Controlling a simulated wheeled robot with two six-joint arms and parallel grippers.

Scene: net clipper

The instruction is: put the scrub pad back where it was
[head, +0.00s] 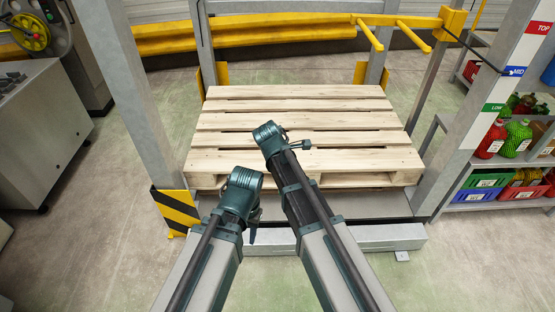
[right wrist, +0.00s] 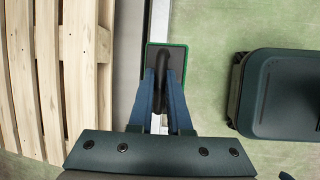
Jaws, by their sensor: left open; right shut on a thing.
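The scrub pad (right wrist: 178,58) shows in the right wrist view as a dark block with a thin green edge and a black handle on top. My right gripper (right wrist: 162,88) is shut on that handle, with a blue finger on each side. The fingers cover part of the pad. In the head view the pad is not visible, and I cannot make out the right fingers. My left gripper (head: 254,228) hangs below its arm in front of the pallet, open and empty; only a small part of it shows.
A wooden pallet (head: 290,121) lies inside a grey frame with a striped post foot (head: 176,208). It is also at the left in the right wrist view (right wrist: 20,75). A shelf at the right holds red and green net bags (head: 491,139) and crates (head: 476,195).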

